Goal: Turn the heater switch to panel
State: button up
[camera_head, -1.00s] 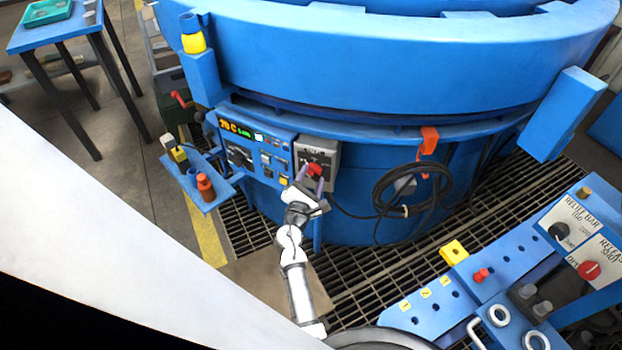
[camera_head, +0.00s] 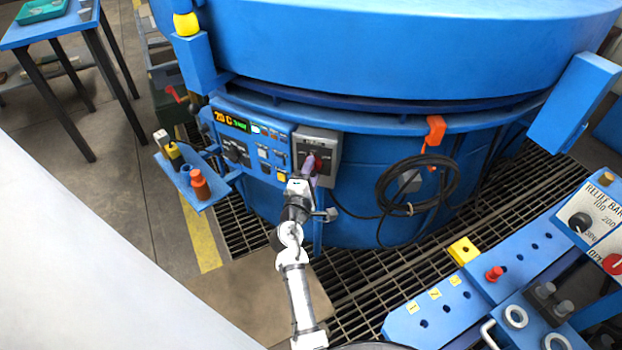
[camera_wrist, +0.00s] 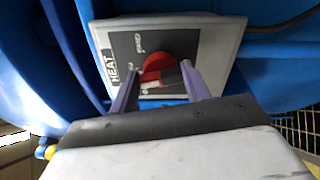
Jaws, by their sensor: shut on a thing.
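The heater switch is a red rotary knob (camera_wrist: 158,68) on a dark plate marked HEAT, in a grey box (camera_wrist: 215,32) on the furnace's side. Its small position words are too blurred to read surely. The grey box (camera_head: 330,140) also shows in the head view, right of the control panel. My gripper (camera_wrist: 160,72) is shut on the red knob, with one purple finger at each side of it. In the head view my gripper (camera_head: 312,167) is at the box front and covers much of the knob.
The blue control panel (camera_head: 250,145) with a lit display is just left of the box. A black cable coil (camera_head: 415,190) hangs to the right. A small blue shelf (camera_head: 190,185) with bottles juts out at left. A blue bench (camera_head: 440,310) stands at lower right.

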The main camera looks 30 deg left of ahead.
jog(key=shift+f+m+b, duration=0.1)
jog(key=shift+m+b, duration=0.65)
jog(key=shift+m, duration=0.25)
jog(key=o, duration=1)
jog(key=shift+s, duration=0.1)
